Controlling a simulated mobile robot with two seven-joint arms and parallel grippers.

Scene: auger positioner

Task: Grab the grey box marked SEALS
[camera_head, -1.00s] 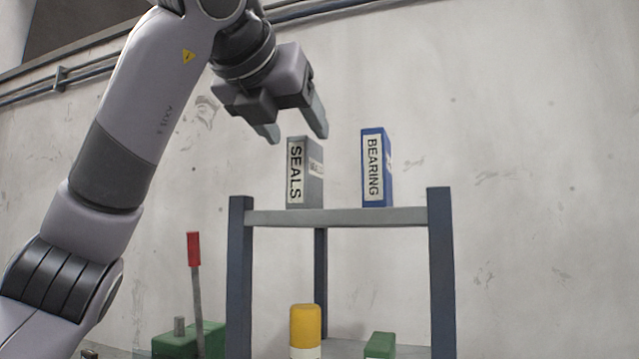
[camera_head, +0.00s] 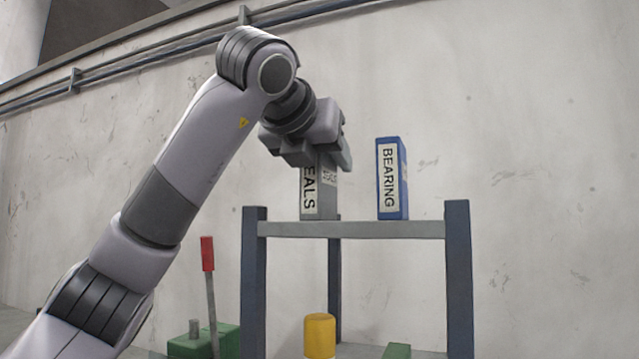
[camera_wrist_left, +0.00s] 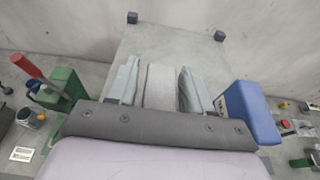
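The grey box marked SEALS (camera_head: 318,200) stands upright on the top shelf, with its upper part hidden behind my left gripper in the head view. My left gripper (camera_head: 335,160) is at the top of this box, pointing down. In the left wrist view, the fingers of my left gripper (camera_wrist_left: 158,88) are on either side of the grey box (camera_wrist_left: 158,85), with a narrow gap showing at the left finger. The gripper looks open around the box. My right gripper is not in view.
A blue box marked BEARING (camera_head: 392,180) stands to the right on the same shelf (camera_head: 350,230); it is close to the right finger in the left wrist view (camera_wrist_left: 250,112). A red-handled lever (camera_head: 208,255) and a yellow object (camera_head: 319,335) are lower down. The wall stands behind.

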